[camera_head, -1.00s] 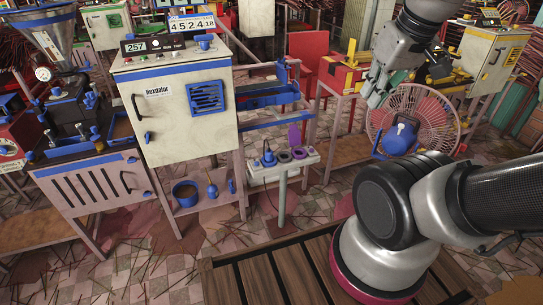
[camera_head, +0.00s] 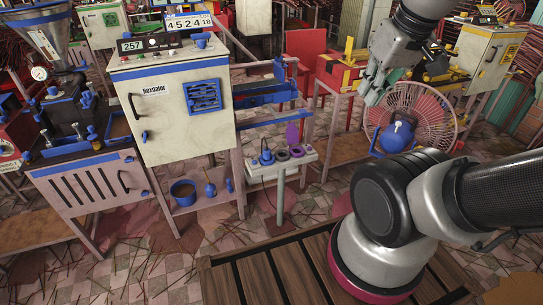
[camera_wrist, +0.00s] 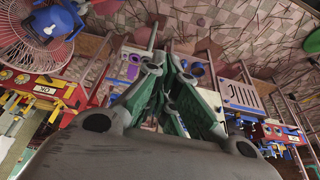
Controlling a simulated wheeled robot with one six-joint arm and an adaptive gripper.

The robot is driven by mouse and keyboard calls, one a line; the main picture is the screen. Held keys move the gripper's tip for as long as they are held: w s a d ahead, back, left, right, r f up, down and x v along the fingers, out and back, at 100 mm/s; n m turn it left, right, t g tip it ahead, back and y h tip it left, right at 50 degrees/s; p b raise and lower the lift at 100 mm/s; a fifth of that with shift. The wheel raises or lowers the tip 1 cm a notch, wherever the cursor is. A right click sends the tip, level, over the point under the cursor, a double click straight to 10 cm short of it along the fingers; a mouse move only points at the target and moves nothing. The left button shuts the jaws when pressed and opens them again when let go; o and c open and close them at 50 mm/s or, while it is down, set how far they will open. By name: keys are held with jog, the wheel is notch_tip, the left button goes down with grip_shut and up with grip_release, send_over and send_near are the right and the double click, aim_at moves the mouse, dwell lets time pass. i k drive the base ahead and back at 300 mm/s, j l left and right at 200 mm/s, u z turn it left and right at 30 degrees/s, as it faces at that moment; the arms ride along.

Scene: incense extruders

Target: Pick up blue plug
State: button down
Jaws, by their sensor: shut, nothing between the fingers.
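The blue plug (camera_head: 267,155) stands upright at the left end of a pale socket board (camera_head: 284,163) in the head view. A dark cord hangs from that end. My gripper (camera_head: 371,99) is up and to the right of the plug, well apart from it, in front of the fan. Its fingers are shut and empty. The wrist view shows the shut fingers (camera_wrist: 168,50) with green inner faces, pointing toward the machines and floor. I cannot clearly make out the plug there; the fingers cover part of the board area.
Round grey-purple sockets (camera_head: 297,151) and a purple upright piece (camera_head: 292,133) are right of the plug. A white cabinet (camera_head: 180,125) stands left of the board, blue rails (camera_head: 265,95) behind. A caged fan (camera_head: 425,115) stands to the right.

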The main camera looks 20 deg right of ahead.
aim_at(267, 156)
jog(key=i+l, duration=0.3)
jog(key=i, duration=0.2)
jog(key=i+l, duration=0.3)
jog(key=i, duration=0.2)
jog(key=j+u, duration=0.05)
